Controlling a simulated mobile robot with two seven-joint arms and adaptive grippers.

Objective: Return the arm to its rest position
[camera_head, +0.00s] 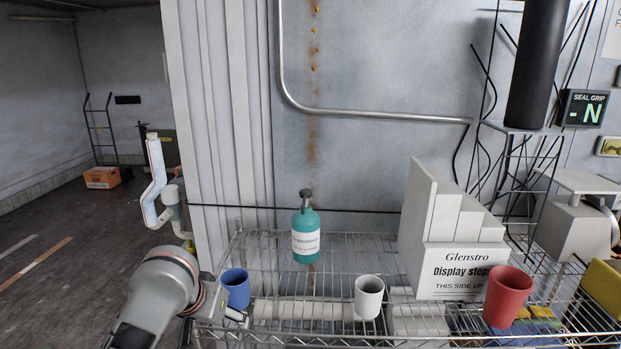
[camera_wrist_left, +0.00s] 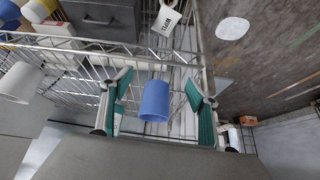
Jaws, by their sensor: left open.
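My left arm comes in from the lower left in the head view, and its gripper (camera_head: 232,316) is partly seen at the shelf's front left, beside a blue cup (camera_head: 236,289). In the left wrist view the gripper (camera_wrist_left: 158,82) is open, with its green-padded fingers spread apart. The blue cup (camera_wrist_left: 154,101) appears in the gap between the fingers, with space on both sides, and neither finger visibly touches it. How far the cup is from the fingers in depth is hard to tell. My right gripper is in neither view.
The wire shelf (camera_head: 345,246) holds a teal pump bottle (camera_head: 306,236), a white cup (camera_head: 368,297), a red cup (camera_head: 507,296) and a white stepped display (camera_head: 459,268). A pipe-like fixture (camera_head: 155,181) stands left of the shelf. Open floor (camera_head: 60,245) lies farther left.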

